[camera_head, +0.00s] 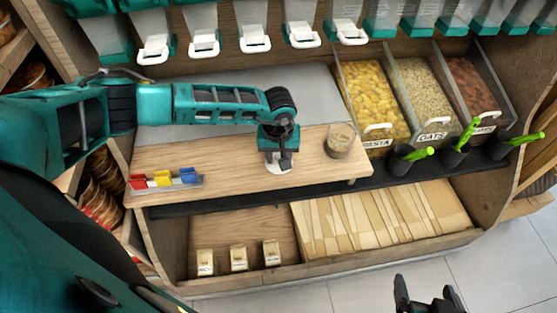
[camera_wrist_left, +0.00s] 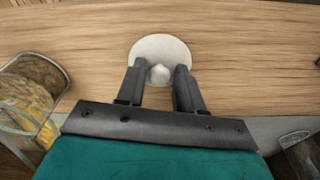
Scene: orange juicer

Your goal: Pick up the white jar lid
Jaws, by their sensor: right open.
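The white jar lid (camera_wrist_left: 150,47) lies on the wooden counter, a round disc with a small knob. In the head view only part of the lid (camera_head: 280,169) shows under my left gripper (camera_head: 277,158). In the left wrist view my left gripper's fingers (camera_wrist_left: 160,75) point down with one on each side of the knob, very close to it. I cannot tell whether they press on it. A glass jar (camera_head: 340,140) with something brown inside stands to the right of the lid. My right gripper (camera_head: 427,295) is open and empty above the floor, at the bottom edge.
A clear tray with red, yellow and blue clips (camera_head: 163,180) sits on the counter's left end. Bins of pasta (camera_head: 377,98), oats and dark food stand at the right. Dark cups with green-handled scoops (camera_head: 410,158) stand before them. Dispensers hang above. Paper bags (camera_head: 380,220) lie below.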

